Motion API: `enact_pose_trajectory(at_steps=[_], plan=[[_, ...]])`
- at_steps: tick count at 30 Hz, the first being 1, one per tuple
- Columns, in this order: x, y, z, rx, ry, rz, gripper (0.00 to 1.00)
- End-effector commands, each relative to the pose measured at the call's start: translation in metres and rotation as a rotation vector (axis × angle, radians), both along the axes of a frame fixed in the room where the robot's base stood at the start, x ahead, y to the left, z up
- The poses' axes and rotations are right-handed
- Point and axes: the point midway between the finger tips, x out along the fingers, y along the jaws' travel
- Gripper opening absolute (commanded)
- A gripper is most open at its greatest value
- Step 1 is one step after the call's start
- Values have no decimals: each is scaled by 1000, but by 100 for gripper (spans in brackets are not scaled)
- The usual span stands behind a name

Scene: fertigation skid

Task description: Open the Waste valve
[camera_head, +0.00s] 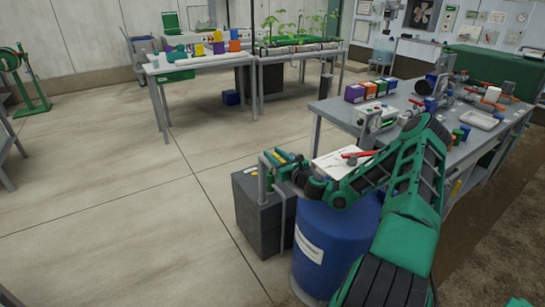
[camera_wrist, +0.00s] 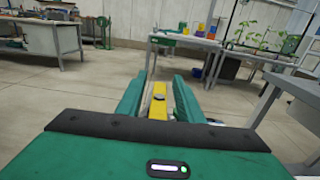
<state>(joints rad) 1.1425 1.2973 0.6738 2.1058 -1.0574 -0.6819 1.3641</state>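A yellow lever handle (camera_wrist: 157,105) lies between the two green fingers of my gripper (camera_wrist: 158,98) in the wrist view, pointing away from the palm. The fingers stand apart on both sides of it, with a narrow gap showing. In the head view my gripper (camera_head: 279,158) is above a dark grey box (camera_head: 262,215), beside a grey upright pipe (camera_head: 262,180). A bit of yellow shows there among the green fingers. No label naming the Waste valve can be read, and the valve body is mostly hidden by my gripper.
A blue drum (camera_head: 335,245) stands right of the grey box, under my arm. Another table (camera_head: 190,68) stands behind.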

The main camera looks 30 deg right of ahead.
Motion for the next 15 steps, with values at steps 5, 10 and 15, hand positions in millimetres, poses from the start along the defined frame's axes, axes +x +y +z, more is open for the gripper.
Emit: enact_pose_trajectory(at_steps=[5,10,15], plan=[[0,1,0,0,-1,1,33],[-5,1,0,2,0,1,33],[-28,-1,0,4,1,-1,33]])
